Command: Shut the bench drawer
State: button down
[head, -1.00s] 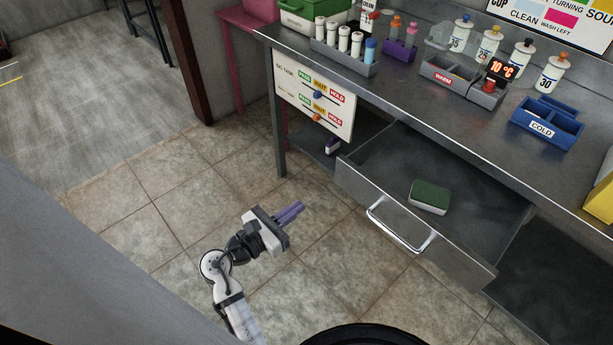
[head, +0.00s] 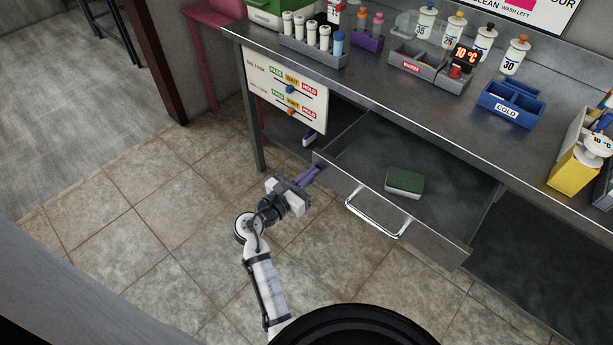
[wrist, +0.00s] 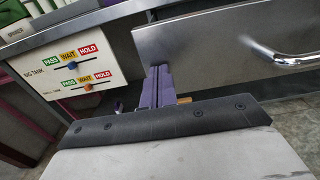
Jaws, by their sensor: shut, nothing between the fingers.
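The bench drawer (head: 430,238) is pulled out from under the metal bench, with a bright bar handle (head: 376,218) on its front. A green and white sponge (head: 404,183) lies inside it. My gripper (head: 314,172) is shut and empty, with its purple fingers at the left end of the drawer front. In the wrist view the fingertips (wrist: 159,72) overlap the lower left part of the drawer front (wrist: 210,45), and the handle (wrist: 290,58) is to their right. I cannot tell whether the fingertips touch the front.
The bench top (head: 430,105) holds a bottle rack (head: 313,50), a grey WARM holder (head: 428,70), a blue COLD holder (head: 510,105) and several bottles. A sign panel (head: 287,92) hangs left of the drawer. Tiled floor (head: 150,230) in front is clear.

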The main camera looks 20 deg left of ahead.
aim_at(363, 137)
jog(key=x, duration=2.4)
jog(key=shift+f+p, duration=0.15)
jog(key=shift+p, duration=0.2)
jog(key=shift+w+d+r, duration=0.1)
jog(key=shift+w+r, duration=0.1)
jog(key=shift+r, duration=0.15)
jog(key=shift+r, duration=0.1)
jog(key=shift+s, duration=0.1)
